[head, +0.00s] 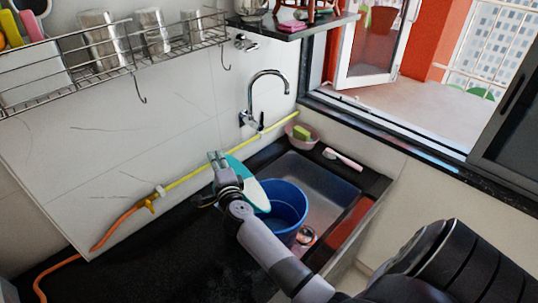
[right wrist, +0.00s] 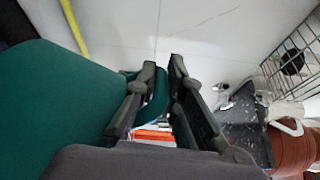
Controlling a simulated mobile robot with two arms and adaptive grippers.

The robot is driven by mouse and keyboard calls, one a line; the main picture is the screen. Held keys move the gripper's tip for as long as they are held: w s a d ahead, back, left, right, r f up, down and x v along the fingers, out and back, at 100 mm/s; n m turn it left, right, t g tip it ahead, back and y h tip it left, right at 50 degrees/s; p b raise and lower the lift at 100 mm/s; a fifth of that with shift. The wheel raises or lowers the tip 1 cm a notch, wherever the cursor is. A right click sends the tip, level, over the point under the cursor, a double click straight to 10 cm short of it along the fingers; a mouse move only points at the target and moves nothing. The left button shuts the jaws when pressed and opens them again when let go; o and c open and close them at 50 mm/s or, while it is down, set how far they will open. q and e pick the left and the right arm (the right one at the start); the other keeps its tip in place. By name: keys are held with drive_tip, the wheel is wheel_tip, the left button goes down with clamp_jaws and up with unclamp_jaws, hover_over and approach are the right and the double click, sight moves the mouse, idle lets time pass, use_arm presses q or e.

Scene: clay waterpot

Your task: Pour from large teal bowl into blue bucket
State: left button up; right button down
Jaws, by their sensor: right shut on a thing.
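The large teal bowl (head: 247,186) is steeply tilted, with its teal rim and pale surface showing beside my right gripper (head: 217,160). My right gripper is shut on the bowl's edge and hides part of it. In the right wrist view the bowl's teal wall (right wrist: 45,105) fills the left side, close to the fingers (right wrist: 162,68). The blue bucket (head: 288,208) stands upright at the sink's left end, and the bowl's lower edge overlaps its left rim in the picture. I cannot tell what is inside the bowl. My left gripper is not in view.
The sink (head: 335,180) lies under a wall faucet (head: 266,75). A pink dish with a sponge (head: 301,133) and a brush (head: 343,159) sit on its back edge. A yellow pipe (head: 195,172) runs along the wall. The black counter (head: 150,245) at left is clear.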

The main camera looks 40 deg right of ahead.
drive_tip(key=shift+d+r, duration=0.1)
drive_tip(key=shift+r, duration=0.05)
drive_tip(key=shift+s+d+r+m+p, duration=0.25)
drive_tip(key=shift+d+r+p, duration=0.2)
drive_tip(key=shift+p, duration=0.25)
drive_tip(key=shift+s+d+r+m+p, duration=0.1)
drive_tip(key=shift+d+r+m+p, duration=0.1)
drive_tip(key=shift+d+p, duration=0.2)
drive_tip(key=shift+s+d+r+m+p, duration=0.1)
drive_tip(key=shift+d+m+p, duration=0.05)
drive_tip(key=shift+d+p, duration=0.15)
drive_tip(key=shift+d+r, duration=0.1)
drive_tip(key=shift+d, duration=0.1)
drive_tip(key=shift+s+d+r+m+p, duration=0.25)
drive_tip(key=shift+d+r+m, duration=0.1)
drive_tip(key=shift+d, duration=0.25)
drive_tip(key=shift+s+d+r+m+p, duration=0.1)
drive_tip(key=shift+s+d+r+m, duration=0.2)
drive_tip(key=shift+d, duration=0.45)
drive_tip(key=shift+s+d+r+m, duration=0.25)
drive_tip(key=shift+d+m, duration=0.1)
drive_tip(key=shift+d, duration=0.35)
drive_tip(key=shift+s+d+r+m, duration=0.2)
drive_tip(key=shift+d+m, duration=0.1)
drive_tip(key=shift+d, duration=0.35)
idle(0.5)
